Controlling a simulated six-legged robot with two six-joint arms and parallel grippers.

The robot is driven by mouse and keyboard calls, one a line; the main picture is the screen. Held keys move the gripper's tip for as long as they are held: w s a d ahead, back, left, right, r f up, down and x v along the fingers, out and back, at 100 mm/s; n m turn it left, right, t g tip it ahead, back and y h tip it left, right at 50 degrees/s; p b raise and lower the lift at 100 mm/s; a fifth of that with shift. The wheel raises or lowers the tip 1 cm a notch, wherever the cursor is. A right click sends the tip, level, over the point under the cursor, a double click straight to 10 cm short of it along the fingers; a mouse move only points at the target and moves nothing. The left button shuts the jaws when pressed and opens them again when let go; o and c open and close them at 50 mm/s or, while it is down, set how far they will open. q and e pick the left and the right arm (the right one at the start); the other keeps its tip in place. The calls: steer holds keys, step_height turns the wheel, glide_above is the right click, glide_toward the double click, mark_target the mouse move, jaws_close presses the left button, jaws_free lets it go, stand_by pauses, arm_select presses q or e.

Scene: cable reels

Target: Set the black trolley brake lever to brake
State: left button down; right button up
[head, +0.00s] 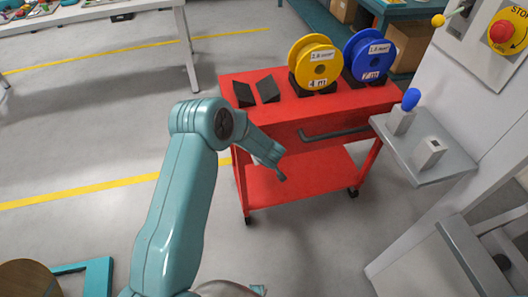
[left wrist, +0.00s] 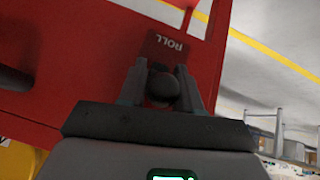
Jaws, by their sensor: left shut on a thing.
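The red trolley (head: 290,190) stands ahead of me, with its top deck, lower shelf and casters visible. In the head view my left arm reaches to its near left side, where my left gripper (head: 276,168) is at the trolley's edge. In the left wrist view my left gripper (left wrist: 163,90) is shut on the round black knob of the brake lever (left wrist: 160,86). The knob is beside a dark plate marked ROLL (left wrist: 168,46). The rest of the lever is hidden, and in the head view I cannot make the lever out.
A yellow reel (head: 315,63) and a blue reel (head: 370,56) stand on the trolley, beside empty black supports (head: 268,89). A grey shelf (head: 428,160) with a blue-knobbed control juts out at right. Floor left of the trolley is clear.

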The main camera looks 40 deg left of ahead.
arm_select(q)
steer(key=c, duration=0.9)
jaws_free()
steer(key=p+v, duration=0.2)
steer(key=v, duration=1.4)
steer(key=shift+s+d+r, duration=0.1)
steer(key=shift+p, duration=0.3)
